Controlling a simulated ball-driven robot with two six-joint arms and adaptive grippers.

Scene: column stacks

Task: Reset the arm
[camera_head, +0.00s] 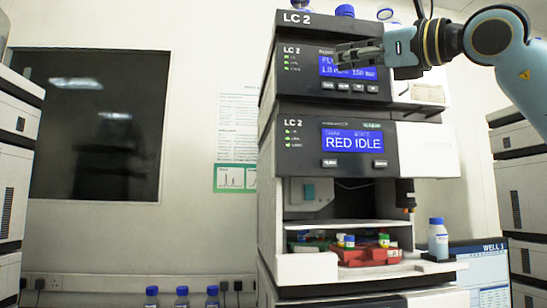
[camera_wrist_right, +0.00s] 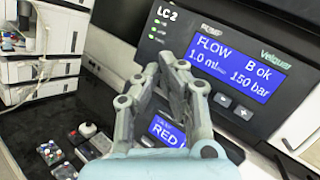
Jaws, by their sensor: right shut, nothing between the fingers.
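My right arm (camera_head: 490,36) reaches in from the upper right in the head view. My right gripper (camera_head: 345,51) is shut and empty, in front of the upper module of the LC 2 stack (camera_head: 290,75). It covers part of that module's blue screen (camera_head: 333,70). In the right wrist view the gripper (camera_wrist_right: 180,68) has its fingers together beside the screen (camera_wrist_right: 225,68), which reads FLOW 1.0 ml, B ok and 150 bar. I cannot tell whether the fingertips touch the panel. My left gripper is not in view.
The lower module's screen (camera_head: 352,141) reads RED IDLE. Below it, an open bay holds a red tray (camera_head: 365,257) with small coloured-capped vials. A blue-capped bottle (camera_head: 437,240) stands at the right, near a monitor (camera_head: 485,270). Other stacks (camera_head: 520,190) flank both sides.

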